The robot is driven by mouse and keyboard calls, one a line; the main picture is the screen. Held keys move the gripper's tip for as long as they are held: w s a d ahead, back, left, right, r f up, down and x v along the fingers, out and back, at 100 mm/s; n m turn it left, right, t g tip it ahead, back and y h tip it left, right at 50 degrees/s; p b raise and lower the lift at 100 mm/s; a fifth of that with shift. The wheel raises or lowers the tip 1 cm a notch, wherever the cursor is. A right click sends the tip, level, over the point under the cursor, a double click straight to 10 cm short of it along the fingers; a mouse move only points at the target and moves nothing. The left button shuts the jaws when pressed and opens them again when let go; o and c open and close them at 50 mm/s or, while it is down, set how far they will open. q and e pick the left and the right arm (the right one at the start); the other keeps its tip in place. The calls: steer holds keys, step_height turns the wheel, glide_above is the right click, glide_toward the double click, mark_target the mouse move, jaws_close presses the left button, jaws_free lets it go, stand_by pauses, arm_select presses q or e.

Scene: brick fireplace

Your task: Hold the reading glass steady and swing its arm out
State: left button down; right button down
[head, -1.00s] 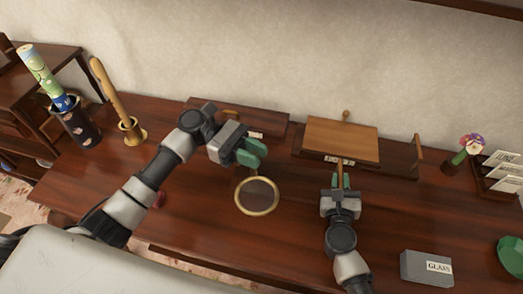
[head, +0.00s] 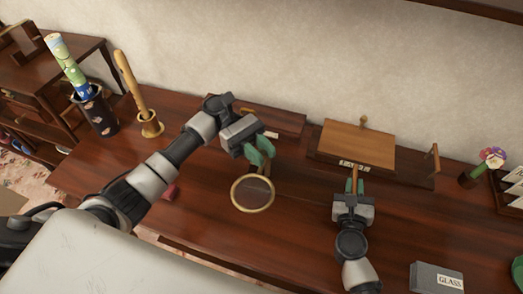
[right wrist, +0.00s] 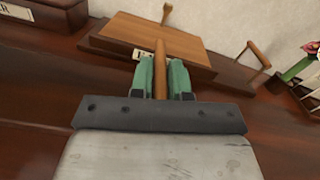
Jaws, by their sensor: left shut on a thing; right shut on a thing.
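The reading glass shows in the head view as a round lens in a brass ring (head: 236,205), over the front part of the desk. My left gripper (head: 262,153) is at the ring's far side, its green fingers shut on the reading glass; the fingers hide the gripped part. My right gripper (head: 354,182) is shut on an upright wooden rod (right wrist: 160,68), which shows between its green fingers in the right wrist view. The rod is in front of a wooden stand with a sloped board (head: 357,143). Where the rod joins is hidden.
The dark desk (head: 300,225) is clear between my arms. A dark pot (head: 99,116) with rolls and a brass holder (head: 150,127) stand left. A grey block labelled GLASS (head: 436,278) is front right. Flowers (head: 492,157) and a card rack (head: 508,192) are at right.

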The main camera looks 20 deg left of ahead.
arm_select(q)
steer(key=c, duration=0.9)
jaws_free()
steer(key=shift+c, duration=0.2)
arm_select(e)
steer(key=shift+d+f, duration=0.1)
arm_select(q)
steer(key=shift+w, duration=0.1)
steer(key=v, duration=1.2)
arm_select(e)
steer(key=c, duration=1)
jaws_free()
